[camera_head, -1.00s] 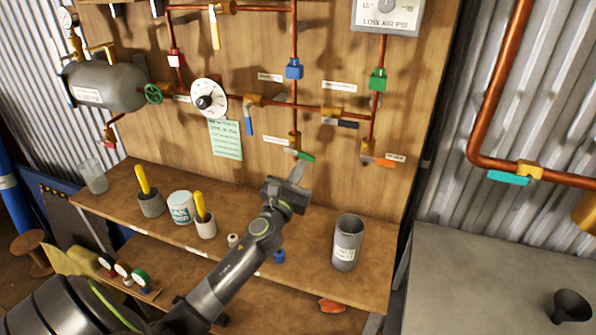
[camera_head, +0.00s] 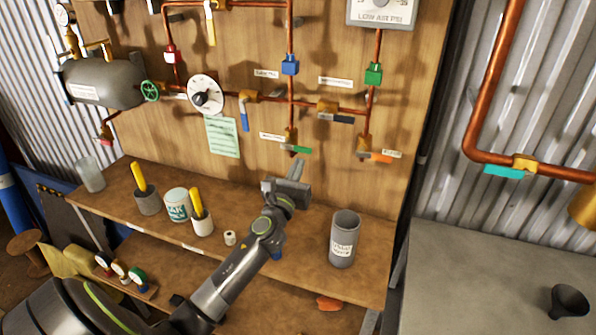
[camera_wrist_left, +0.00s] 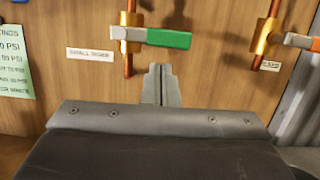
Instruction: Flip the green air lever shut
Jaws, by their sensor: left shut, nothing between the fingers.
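The green lever (camera_head: 301,150) sits on a brass valve at the bottom of a vertical copper pipe on the wooden board. In the left wrist view the green lever (camera_wrist_left: 168,38) points right, level, across the line of its upright pipe, with a grey base by the brass body (camera_wrist_left: 130,33). My left gripper (camera_head: 297,168) is shut and empty, just below the lever. In the wrist view its fingertips (camera_wrist_left: 160,70) point up at the board below the lever, with a visible gap. My right gripper is not in view.
An orange-tipped lever (camera_head: 378,157) is close by on the right, and a blue lever (camera_head: 244,120) hangs to the left. A grey cup (camera_head: 344,240) and yellow-handled tools in pots (camera_head: 202,222) stand on the shelf. A green note (camera_head: 222,137) hangs on the board.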

